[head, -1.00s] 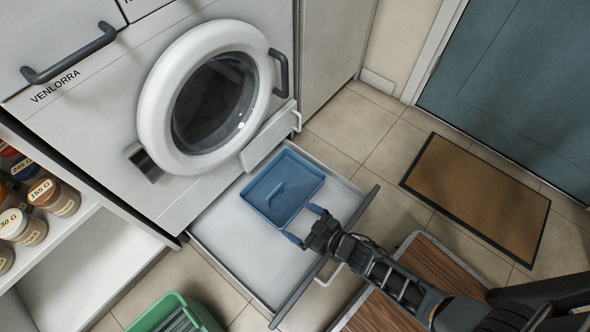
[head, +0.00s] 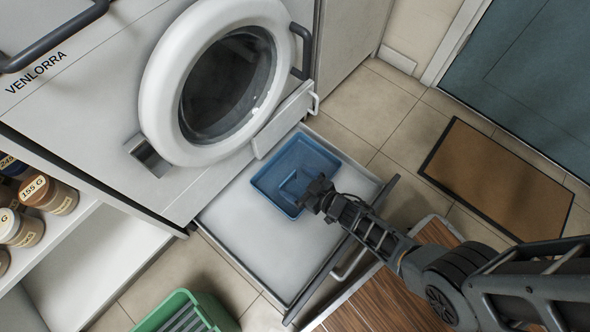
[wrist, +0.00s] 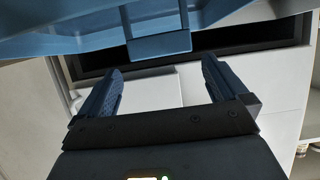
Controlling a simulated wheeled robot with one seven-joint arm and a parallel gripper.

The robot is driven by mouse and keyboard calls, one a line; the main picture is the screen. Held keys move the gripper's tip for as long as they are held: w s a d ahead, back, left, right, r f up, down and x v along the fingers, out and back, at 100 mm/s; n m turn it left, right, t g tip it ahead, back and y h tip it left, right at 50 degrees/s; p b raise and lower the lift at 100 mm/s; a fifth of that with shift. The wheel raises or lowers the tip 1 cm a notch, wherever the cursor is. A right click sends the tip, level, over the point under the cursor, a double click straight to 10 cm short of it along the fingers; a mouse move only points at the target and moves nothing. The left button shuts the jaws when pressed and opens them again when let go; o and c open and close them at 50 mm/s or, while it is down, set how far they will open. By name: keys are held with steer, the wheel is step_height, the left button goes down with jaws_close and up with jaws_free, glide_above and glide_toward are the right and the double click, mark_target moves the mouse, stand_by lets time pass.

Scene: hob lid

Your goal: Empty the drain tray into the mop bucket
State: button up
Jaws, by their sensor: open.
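The blue drain tray (head: 318,155) sits in the pulled-out drawer (head: 262,255) under the washing machine. My gripper (head: 293,192) is at the tray's near side, its fingers overlapping the tray in the head view. In the wrist view my gripper (wrist: 161,72) is open with nothing between its fingers. The tray's blue underside or wall (wrist: 85,30) crosses the top of that view, with a tab (wrist: 160,45) just beyond the fingertips, lined up with the gap. The tray's contents cannot be made out. A green slatted container (head: 186,312), possibly the mop bucket, is cut off at the bottom edge.
The washing machine (head: 95,110) has a round white door (head: 160,75) and an open flap (head: 283,120) above the drawer. Shelves with jars (head: 48,193) stand at left. A wooden-topped piece (head: 375,305) is below my arm. A doormat (head: 497,180) lies right on open tile.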

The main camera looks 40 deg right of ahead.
mark_target(289, 179)
steer(key=shift+b+x, duration=0.5)
steer(key=shift+x, duration=0.6)
steer(key=w+f+b, duration=0.2)
steer(key=w+b, duration=0.1)
steer(key=shift+a+f, duration=0.35)
steer(key=shift+a, duration=0.05)
steer(key=shift+w+a+f, duration=0.1)
steer(key=shift+w, duration=0.35)
steer(key=c, duration=1.3)
steer(key=shift+r, duration=0.2)
